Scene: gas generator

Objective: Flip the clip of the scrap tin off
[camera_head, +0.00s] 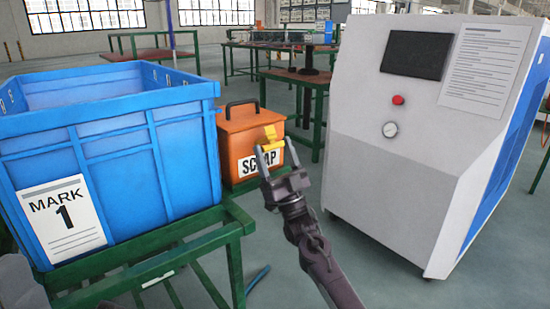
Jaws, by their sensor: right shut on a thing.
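The scrap tin (236,138) is an orange box with a black top handle and a white SCRAP label on its front. It stands just right of the blue crate. Its yellow clip (269,133) is at the upper front edge, near the right side. My right gripper (275,148) reaches up from below in front of the tin, with its fingers on either side of the clip, shut on it. The fingers and wrist hide part of the label's right side. My left gripper is not in view.
A large blue crate (110,145) marked MARK 1 stands on a green metal frame (165,258) at left. A white machine cabinet (390,165) with a screen, red button and gauge stands at right. Green work tables are behind. Floor shows between frame and cabinet.

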